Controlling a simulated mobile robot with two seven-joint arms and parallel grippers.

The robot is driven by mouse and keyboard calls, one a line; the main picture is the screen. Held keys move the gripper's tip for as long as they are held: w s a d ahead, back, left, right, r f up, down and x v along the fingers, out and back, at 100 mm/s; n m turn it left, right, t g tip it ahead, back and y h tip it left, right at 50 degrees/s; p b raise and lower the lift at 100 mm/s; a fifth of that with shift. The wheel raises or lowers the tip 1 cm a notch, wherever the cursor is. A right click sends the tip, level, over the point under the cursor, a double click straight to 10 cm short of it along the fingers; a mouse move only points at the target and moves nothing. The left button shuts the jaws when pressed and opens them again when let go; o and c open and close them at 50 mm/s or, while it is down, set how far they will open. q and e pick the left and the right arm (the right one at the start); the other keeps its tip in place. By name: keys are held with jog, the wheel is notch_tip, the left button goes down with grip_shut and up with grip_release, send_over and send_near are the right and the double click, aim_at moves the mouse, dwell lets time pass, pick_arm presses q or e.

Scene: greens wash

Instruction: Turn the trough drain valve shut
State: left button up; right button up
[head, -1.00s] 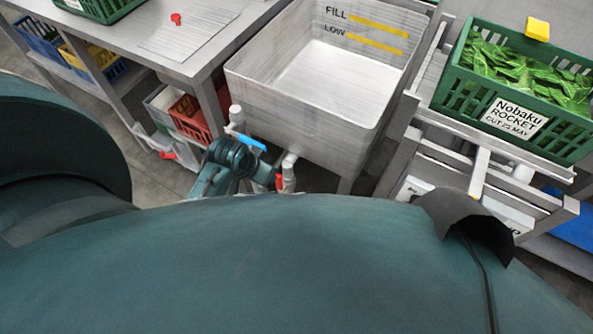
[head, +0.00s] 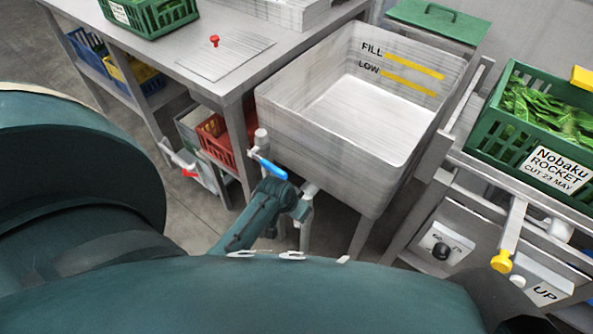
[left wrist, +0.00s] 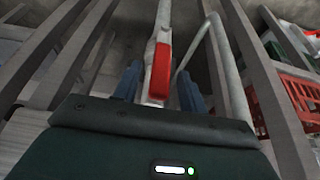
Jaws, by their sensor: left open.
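The grey-white trough (head: 330,125) with FILL and LOW marks shows in the head view. A white drain pipe stands below its front edge. In the left wrist view, the red valve handle (left wrist: 160,72) lies in line with the white pipe (left wrist: 164,18) in the picture. My left gripper (left wrist: 158,70) is open, its two blue fingers on either side of the red handle; I cannot tell if they touch it. In the head view my left arm reaches below the trough front and hides the red handle. My right gripper is not in view.
A steel table (head: 235,75) stands left of the trough, with a red crate (head: 213,135) beneath. A green crate of leaves (head: 515,140) and a yellow knob (head: 501,262) are at right.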

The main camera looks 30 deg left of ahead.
pick_arm(q)
jog(key=shift+w+f, duration=0.15)
jog(key=shift+f, duration=0.2)
jog(key=shift+c, duration=0.2)
grip_shut()
